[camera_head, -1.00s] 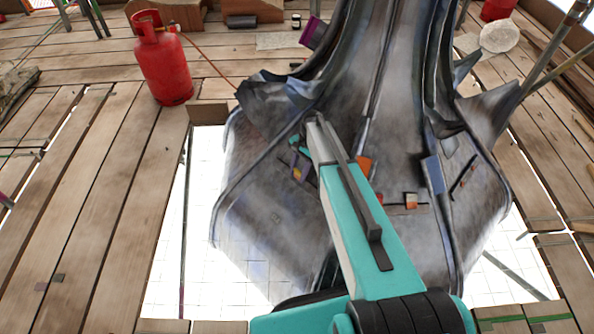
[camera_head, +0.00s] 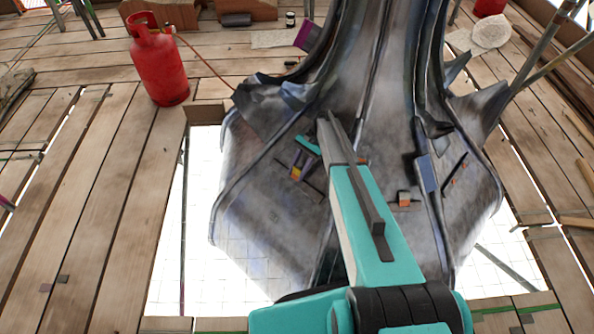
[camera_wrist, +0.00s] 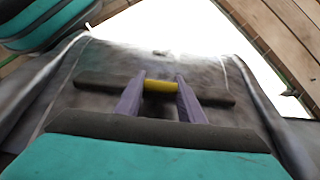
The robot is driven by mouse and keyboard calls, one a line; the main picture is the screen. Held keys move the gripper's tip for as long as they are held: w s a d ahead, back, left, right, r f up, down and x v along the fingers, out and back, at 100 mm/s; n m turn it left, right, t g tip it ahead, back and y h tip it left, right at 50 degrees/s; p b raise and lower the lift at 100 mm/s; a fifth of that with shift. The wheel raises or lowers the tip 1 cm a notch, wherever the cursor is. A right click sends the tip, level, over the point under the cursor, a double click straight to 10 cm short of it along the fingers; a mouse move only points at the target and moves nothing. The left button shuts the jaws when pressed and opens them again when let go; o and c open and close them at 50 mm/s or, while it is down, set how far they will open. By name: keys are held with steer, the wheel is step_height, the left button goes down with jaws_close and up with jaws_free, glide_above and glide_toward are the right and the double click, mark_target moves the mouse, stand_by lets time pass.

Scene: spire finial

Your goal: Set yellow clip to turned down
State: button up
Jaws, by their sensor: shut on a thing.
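The yellow clip (camera_wrist: 158,85) is a small yellow piece in front of a dark bar (camera_wrist: 90,78) on the grey metal spire face. My gripper (camera_wrist: 160,92) has two purple fingers, one on each side of the clip, and is shut on it. In the head view the yellow clip (camera_head: 295,174) is a small patch between the purple fingertips of my gripper (camera_head: 297,171), low on the left face of the spire (camera_head: 255,205). My arm stands just to the right. The clip's underside and hinge are hidden, so its exact tilt is unclear.
Orange pieces (camera_head: 404,198) sit on the spire's right face, one partly behind my arm. Torn metal flaps (camera_head: 270,100) stick out above my gripper. A red gas bottle (camera_head: 158,65) stands on the planks at left. An opening surrounds the spire's base.

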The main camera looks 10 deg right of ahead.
stand_by(0.3)
steer(key=o, duration=1)
steer(key=shift+o, duration=0.2)
steer(key=shift+d+r, duration=0.1)
steer(key=shift+r, duration=0.05)
steer(key=v, duration=1.3)
steer(key=shift+w+d+r, duration=0.1)
steer(key=shift+d+r, duration=0.1)
